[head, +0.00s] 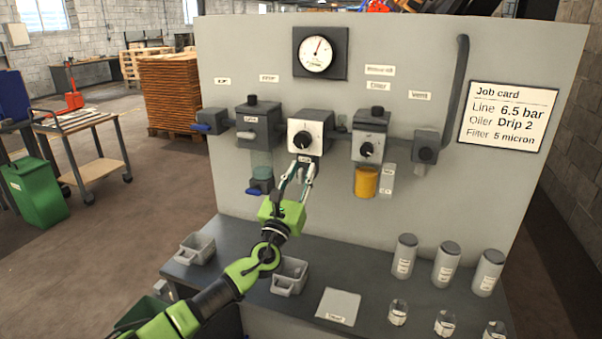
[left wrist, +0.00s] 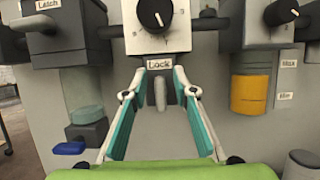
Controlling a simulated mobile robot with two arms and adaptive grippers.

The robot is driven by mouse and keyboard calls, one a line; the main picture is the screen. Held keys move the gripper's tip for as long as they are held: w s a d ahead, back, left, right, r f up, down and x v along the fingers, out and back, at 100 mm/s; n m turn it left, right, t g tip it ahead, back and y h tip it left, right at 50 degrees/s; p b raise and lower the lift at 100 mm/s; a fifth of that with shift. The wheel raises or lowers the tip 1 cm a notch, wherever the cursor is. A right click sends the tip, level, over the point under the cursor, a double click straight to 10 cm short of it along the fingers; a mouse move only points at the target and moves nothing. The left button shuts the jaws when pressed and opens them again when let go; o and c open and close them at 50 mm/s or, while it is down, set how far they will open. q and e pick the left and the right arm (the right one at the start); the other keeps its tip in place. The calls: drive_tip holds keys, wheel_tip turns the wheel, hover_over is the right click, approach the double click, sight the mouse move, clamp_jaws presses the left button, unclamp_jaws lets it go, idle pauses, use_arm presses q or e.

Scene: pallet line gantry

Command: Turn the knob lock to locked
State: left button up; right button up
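The grey knob lock (left wrist: 160,94) hangs below the white "Lock" label (left wrist: 160,61) in the left wrist view, its tab pointing straight down. Above it is the white-faced regulator (head: 308,135) with a black dial knob (head: 302,140), which also shows in the left wrist view (left wrist: 155,14). My left gripper (head: 298,172) is open just below the regulator. In the left wrist view its two fingers (left wrist: 160,85) stand left and right of the lock tab, with gaps on both sides. In the head view the fingers partly hide the lock. My right gripper is not in view.
The latch unit (head: 258,130) is left of the regulator; the oiler with its amber bowl (head: 366,182) is right. A gauge (head: 316,53) is above, a job card (head: 508,115) at right. Bins (head: 290,277) and grey canisters (head: 446,264) stand on the bench below.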

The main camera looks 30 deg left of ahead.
use_arm(q)
clamp_jaws()
